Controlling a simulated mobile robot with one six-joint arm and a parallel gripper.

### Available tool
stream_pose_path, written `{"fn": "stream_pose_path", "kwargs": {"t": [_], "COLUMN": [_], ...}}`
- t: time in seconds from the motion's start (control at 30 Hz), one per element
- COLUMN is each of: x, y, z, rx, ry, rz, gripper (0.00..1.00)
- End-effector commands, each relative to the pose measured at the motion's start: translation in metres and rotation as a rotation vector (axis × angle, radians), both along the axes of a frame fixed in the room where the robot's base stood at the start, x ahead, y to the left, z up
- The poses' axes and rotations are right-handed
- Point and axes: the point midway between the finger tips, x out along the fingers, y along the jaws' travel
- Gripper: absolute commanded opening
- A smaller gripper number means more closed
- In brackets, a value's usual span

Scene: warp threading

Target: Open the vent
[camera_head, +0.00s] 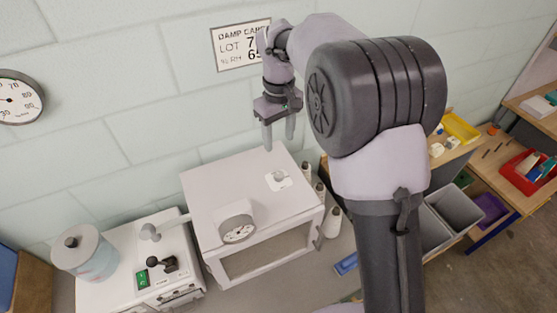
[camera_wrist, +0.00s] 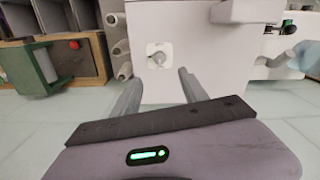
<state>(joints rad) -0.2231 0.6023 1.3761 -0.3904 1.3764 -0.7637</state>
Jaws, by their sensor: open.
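A white cabinet (camera_head: 215,185) stands against the wall. A small white plate with a round knob, which looks like the vent (camera_head: 278,180), sits on its top toward the back right. The vent also shows in the wrist view (camera_wrist: 158,57), just beyond and between the fingertips. My gripper (camera_head: 279,143) is open and empty, its fingers pointing down above the cabinet top behind the vent. In the wrist view my gripper (camera_wrist: 160,78) shows its two fingers spread apart, with nothing between them.
A round dial gauge (camera_head: 238,229) stands on the cabinet's front edge. White cones (camera_head: 332,222) stand along its right side. A white machine (camera_head: 160,250) with a lever and a lidded canister (camera_head: 85,254) are at left. Bins and shelves are at right.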

Motion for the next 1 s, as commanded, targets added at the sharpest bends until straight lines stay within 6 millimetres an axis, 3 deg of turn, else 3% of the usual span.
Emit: {"fn": "stream_pose_path", "kwargs": {"t": [0.3, 0.5, 0.7, 0.93, 1.0], "x": [-0.001, 0.000, 0.000, 0.000, 0.000], "y": [-0.001, -0.001, 0.000, 0.000, 0.000], "z": [-0.088, -0.128, -0.144, -0.145, -0.145], "rx": [-0.001, -0.001, 0.001, 0.001, 0.001], "ry": [0.003, 0.001, -0.001, -0.001, -0.001], "rz": [-0.002, -0.003, -0.003, -0.003, -0.003], "gripper": [0.51, 0.51, 0.51, 0.51, 0.41]}}
